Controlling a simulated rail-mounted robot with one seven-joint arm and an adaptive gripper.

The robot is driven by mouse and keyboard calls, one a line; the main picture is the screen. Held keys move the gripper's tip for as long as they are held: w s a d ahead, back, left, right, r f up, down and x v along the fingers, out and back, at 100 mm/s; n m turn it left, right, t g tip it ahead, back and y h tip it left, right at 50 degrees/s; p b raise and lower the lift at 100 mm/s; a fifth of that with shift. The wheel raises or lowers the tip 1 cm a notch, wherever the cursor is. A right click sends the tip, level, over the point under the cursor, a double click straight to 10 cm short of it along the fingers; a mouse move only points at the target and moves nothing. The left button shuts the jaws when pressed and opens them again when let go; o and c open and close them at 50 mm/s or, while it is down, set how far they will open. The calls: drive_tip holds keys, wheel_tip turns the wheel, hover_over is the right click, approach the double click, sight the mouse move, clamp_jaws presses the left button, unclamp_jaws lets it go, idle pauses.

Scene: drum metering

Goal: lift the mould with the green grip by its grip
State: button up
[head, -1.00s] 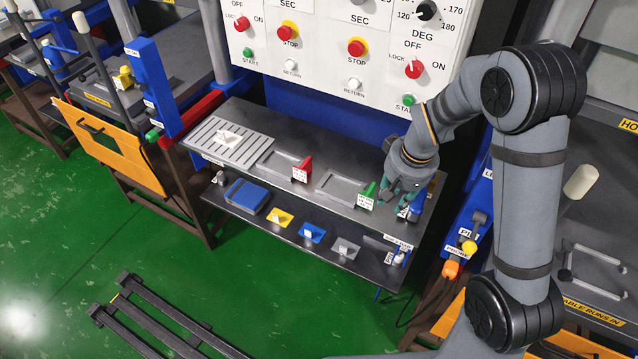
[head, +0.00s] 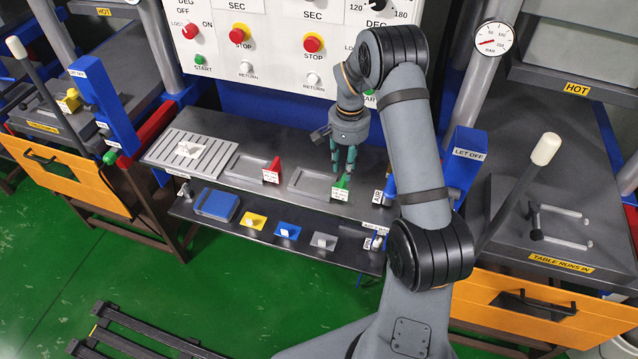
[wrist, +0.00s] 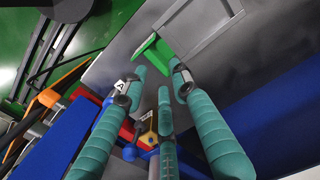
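The mould with the green grip (head: 309,183) is a flat grey tray lying on the dark upper shelf. Its green grip (head: 345,181) sticks up at its right end, with a white label beside it. In the wrist view the green grip (wrist: 152,48) lies just beyond the fingertips, and part of the mould (wrist: 205,28) shows at the top. My gripper (head: 343,172) points down over the grip. Its teal fingers (wrist: 160,78) are spread, with nothing held between them. I cannot tell whether a finger touches the grip.
A similar mould with a red grip (head: 272,163) lies to the left, beyond it a slatted grey rack (head: 190,150). The lower shelf holds a blue box (head: 217,204) and yellow, blue and grey plates. A control panel (head: 270,45) stands behind. A blue LET OFF post (head: 465,165) stands right.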

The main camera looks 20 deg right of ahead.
drive_tip(key=shift+a+f, duration=0.1)
drive_tip(key=shift+f, duration=0.3)
drive_tip(key=shift+s+d+f+p, duration=0.1)
drive_tip(key=shift+f+p, duration=0.55)
drive_tip(key=shift+f, duration=0.7)
drive_tip(key=shift+s+d+f+p, duration=0.1)
drive_tip(key=shift+f+p, duration=0.5)
drive_tip(key=shift+f, duration=0.7)
drive_tip(key=shift+c, duration=0.7)
clamp_jaws()
drive_tip(key=shift+w, duration=0.1)
